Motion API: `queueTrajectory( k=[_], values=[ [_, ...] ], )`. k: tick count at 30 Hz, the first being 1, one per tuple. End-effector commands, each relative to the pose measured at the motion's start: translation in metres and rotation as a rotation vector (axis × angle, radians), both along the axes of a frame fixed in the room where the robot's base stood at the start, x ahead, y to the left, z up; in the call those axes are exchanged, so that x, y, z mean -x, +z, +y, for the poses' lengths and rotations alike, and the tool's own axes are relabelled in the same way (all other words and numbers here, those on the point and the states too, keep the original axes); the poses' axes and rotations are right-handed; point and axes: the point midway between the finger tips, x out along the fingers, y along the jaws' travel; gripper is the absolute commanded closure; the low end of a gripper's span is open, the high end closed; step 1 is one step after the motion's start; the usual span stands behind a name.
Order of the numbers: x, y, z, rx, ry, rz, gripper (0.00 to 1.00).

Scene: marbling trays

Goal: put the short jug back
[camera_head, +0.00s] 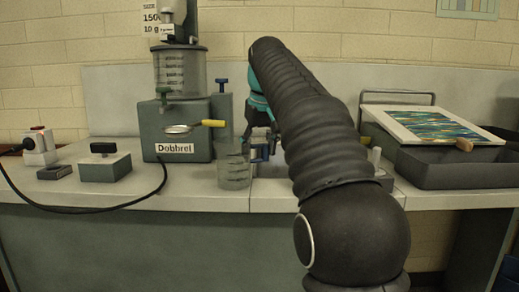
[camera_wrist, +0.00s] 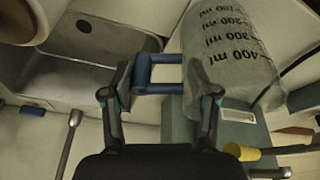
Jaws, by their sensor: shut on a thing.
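The short jug (camera_head: 234,172) is clear, with dark volume markings and a blue handle on its right. It is upright at the front of the bench, beside the grey Dobbrel machine. I cannot tell whether its base touches the bench. My gripper (camera_head: 262,140) comes down from above at the handle, partly hidden behind my arm. In the wrist view, my gripper (camera_wrist: 162,88) has its fingers shut on the blue handle, and the jug (camera_wrist: 232,55) shows its ml scale beside them.
A grey block with a black knob (camera_head: 104,165) and a cable lie left. A dark tray (camera_head: 450,172) with a marbled sheet (camera_head: 436,124) stands right.

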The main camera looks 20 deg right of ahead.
Motion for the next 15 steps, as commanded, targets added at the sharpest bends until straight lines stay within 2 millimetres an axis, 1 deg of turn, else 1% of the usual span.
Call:
queueTrajectory(
  k=[4, 8, 9, 11, 15],
  values=[
    [0.0002, 0.0012, -0.0002, 0.0, 0.0, -0.001, 1.0],
    [0.0002, -0.0021, -0.0002, 0.0, 0.0, -0.001, 1.0],
    [0.0001, -0.0012, -0.0003, 0.0, 0.0, -0.001, 0.31],
    [0.0001, -0.0011, -0.0003, 0.0, 0.0, -0.001, 0.16],
    [0.0001, -0.0011, -0.0003, 0.0, 0.0, -0.001, 0.15]
  ],
)
